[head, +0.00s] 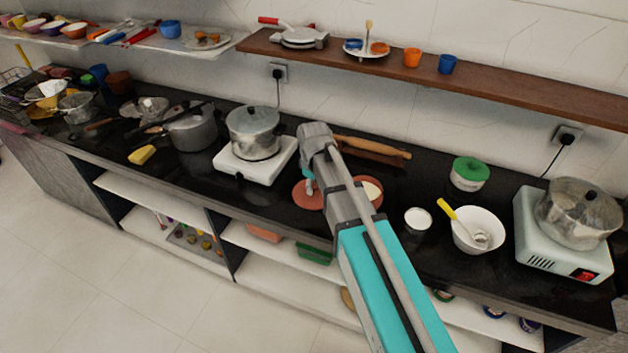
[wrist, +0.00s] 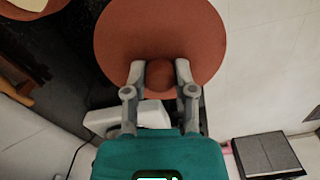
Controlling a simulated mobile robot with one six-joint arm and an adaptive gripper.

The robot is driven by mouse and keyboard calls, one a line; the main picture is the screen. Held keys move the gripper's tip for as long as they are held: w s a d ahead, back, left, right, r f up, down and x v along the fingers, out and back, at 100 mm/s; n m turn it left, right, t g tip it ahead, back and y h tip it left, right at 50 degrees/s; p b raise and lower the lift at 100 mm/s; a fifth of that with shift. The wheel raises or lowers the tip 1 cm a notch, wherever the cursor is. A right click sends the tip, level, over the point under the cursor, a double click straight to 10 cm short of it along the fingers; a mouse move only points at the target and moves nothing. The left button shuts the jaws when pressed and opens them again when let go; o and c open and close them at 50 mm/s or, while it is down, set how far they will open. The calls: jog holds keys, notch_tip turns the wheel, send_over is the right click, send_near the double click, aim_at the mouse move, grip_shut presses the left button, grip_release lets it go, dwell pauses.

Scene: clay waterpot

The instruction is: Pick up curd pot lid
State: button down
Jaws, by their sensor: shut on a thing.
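The curd pot lid is a flat round terracotta disc with a round knob. In the wrist view the lid (wrist: 160,30) fills the top middle, and its knob sits between my two fingers. My gripper (wrist: 159,74) is shut on that knob. In the head view the lid (head: 306,196) shows left of my arm, over the front part of the black counter. The terracotta curd pot (head: 372,190) stands just right of my arm with white curd showing, partly hidden by the arm. It also shows at the wrist view's top left corner (wrist: 40,14).
A white stove (head: 232,166) with a steel pot (head: 254,132) stands left of the lid. A rolling pin (head: 372,149) lies behind. A white cup (head: 418,219), a white bowl (head: 478,218) and a green-lidded jar (head: 468,174) stand right. A wooden shelf (head: 500,88) hangs above.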

jog(key=shift+s, duration=0.1)
dwell(0.6)
jog(key=shift+w+d, duration=0.35)
jog(key=shift+d, duration=0.1)
jog(key=w+d, duration=0.3)
jog(key=d, duration=0.5)
jog(key=w+d, duration=0.4)
jog(key=d, duration=0.4)
jog(key=shift+w+r, duration=0.15)
jog(key=shift+a, duration=0.1)
jog(key=shift+f+b, duration=1.85)
jog(key=shift+f, duration=0.05)
jog(key=shift+f+b, duration=0.55)
jog(key=shift+f, duration=0.05)
dwell(2.5)
